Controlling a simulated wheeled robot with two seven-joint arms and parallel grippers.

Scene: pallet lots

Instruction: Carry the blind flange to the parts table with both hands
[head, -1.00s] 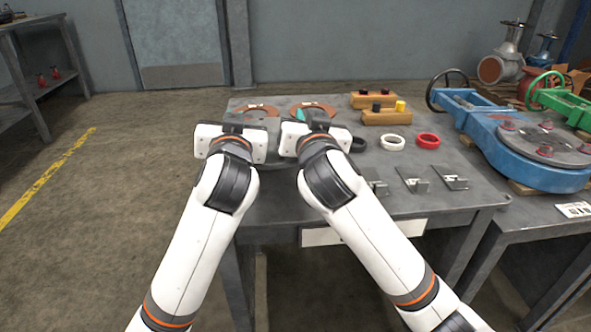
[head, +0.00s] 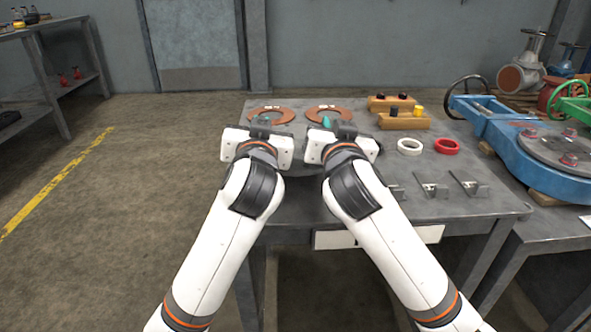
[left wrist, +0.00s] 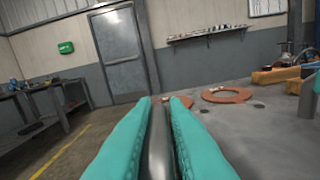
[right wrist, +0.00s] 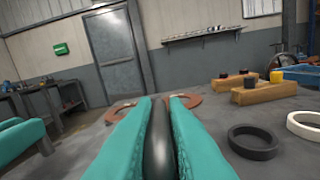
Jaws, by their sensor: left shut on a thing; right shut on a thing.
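The blind flange is a grey metal piece held between my two hands. In the head view it is mostly hidden by the grippers and blends with the table. Its dark edge shows between the teal fingers in the left wrist view (left wrist: 158,155) and the right wrist view (right wrist: 158,150). My left gripper (head: 262,121) and right gripper (head: 326,122) are side by side, both shut on it. They are over the near left part of the grey parts table (head: 415,175). I cannot tell whether the flange touches the tabletop.
Two copper-coloured rings (head: 257,118) (head: 346,112) lie behind the grippers. Wooden blocks (head: 405,122), a white ring (head: 409,152), a red ring (head: 446,146) and metal brackets (head: 432,190) are to the right. A black ring (right wrist: 253,141) lies close to the right gripper. Open floor is left.

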